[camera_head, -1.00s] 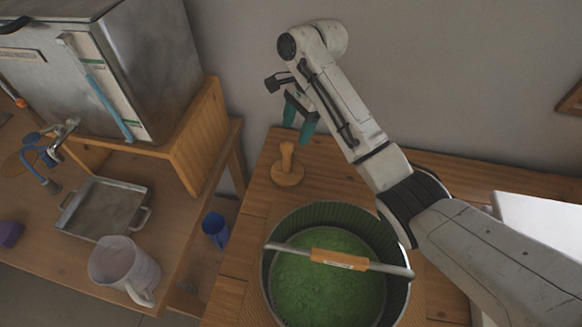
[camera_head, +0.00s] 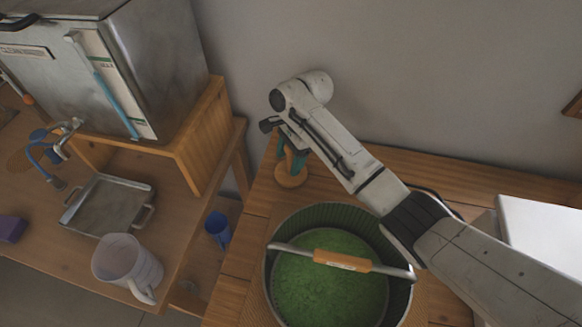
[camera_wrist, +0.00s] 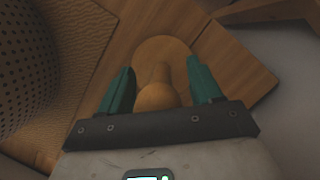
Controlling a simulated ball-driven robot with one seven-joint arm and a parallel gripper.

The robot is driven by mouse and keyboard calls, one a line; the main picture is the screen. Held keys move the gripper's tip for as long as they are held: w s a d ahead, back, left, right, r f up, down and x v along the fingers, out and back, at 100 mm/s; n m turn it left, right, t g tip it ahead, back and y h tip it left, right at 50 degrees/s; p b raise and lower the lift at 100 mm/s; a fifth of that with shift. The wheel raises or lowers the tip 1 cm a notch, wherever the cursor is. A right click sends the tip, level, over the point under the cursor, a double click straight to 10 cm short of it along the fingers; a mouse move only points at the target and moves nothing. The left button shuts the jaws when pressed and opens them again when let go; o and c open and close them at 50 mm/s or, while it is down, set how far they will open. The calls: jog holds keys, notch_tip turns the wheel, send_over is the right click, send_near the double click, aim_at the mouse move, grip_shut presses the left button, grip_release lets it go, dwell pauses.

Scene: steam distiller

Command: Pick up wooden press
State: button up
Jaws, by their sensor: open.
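The wooden press (camera_head: 290,176) stands upright on the wooden table near its back left corner, a round base with a knobbed handle. In the wrist view the press (camera_wrist: 158,93) lies between the two green fingers, its base beyond the fingertips. My gripper (camera_head: 291,160) is at the press handle, pointing down, and hides part of it. In the wrist view my gripper (camera_wrist: 158,78) is open, with a gap showing between each finger and the handle.
A pot (camera_head: 272,283) of green material with a wooden-gripped bar handle stands in front of the press. A metal distiller (camera_head: 165,70) is at left on a wooden stand. A metal tray (camera_head: 108,207), clear jug (camera_head: 127,262) and blue cup (camera_head: 217,228) are lower left. The wall is close behind.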

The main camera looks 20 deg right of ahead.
jog(key=shift+c, duration=0.3)
jog(key=c, duration=1.1)
jog(key=shift+r, duration=0.1)
notch_tip(320, 180, up, 10)
jog(key=shift+f, duration=0.1)
